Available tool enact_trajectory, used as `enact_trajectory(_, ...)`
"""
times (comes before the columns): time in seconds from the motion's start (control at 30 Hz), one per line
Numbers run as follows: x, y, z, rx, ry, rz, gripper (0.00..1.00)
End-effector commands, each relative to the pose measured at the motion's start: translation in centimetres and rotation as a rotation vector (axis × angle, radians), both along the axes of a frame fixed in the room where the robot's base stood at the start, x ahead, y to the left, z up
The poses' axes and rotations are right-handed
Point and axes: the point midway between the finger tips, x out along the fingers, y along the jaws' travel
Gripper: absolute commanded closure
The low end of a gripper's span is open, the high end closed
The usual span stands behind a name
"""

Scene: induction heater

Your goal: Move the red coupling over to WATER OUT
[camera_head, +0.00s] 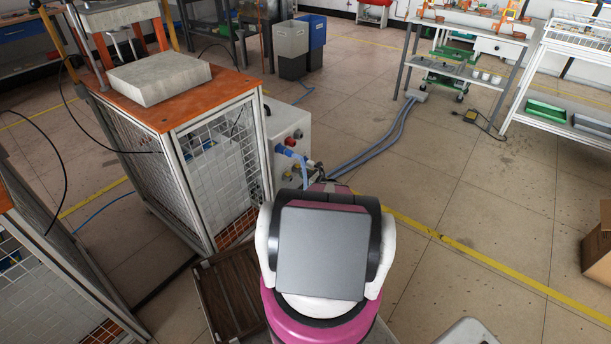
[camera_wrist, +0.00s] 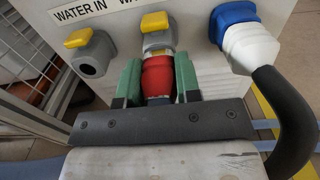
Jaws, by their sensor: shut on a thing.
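The red coupling (camera_wrist: 157,70) is in the middle of the wrist view, between the green fingers of my gripper (camera_wrist: 158,82), which is shut on it. Its upper end is against or directly in front of the grey valve body (camera_wrist: 158,40) with a yellow handle; I cannot tell if it is fully seated. The label above that valve is cut off after "WA". To the left, under the "WATER IN" label (camera_wrist: 82,12), is a second yellow-handled valve (camera_wrist: 90,52) with an open, empty dark port. In the head view my arm hides the gripper and coupling.
A blue and white plug (camera_wrist: 245,38) with a thick black cable (camera_wrist: 290,120) sits close right of my gripper. A mesh-sided cage (camera_head: 215,165) stands left of the grey machine box (camera_head: 292,128). Hoses (camera_head: 375,145) run across the floor, which is open to the right.

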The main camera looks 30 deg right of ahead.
Motion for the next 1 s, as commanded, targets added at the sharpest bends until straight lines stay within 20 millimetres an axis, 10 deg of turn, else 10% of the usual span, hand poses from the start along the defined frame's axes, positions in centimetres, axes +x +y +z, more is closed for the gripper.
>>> enact_trajectory(0.33, 0.4, 0.2, 0.0, 0.0, 0.0, 0.0, 1.0)
enact_trajectory(0.37, 0.4, 0.2, 0.0, 0.0, 0.0, 0.0, 0.59)
enact_trajectory(0.43, 0.4, 0.2, 0.0, 0.0, 0.0, 0.0, 0.39)
enact_trajectory(1.0, -2.9, -1.1, 0.1, 0.0, 0.0, -0.001, 0.39)
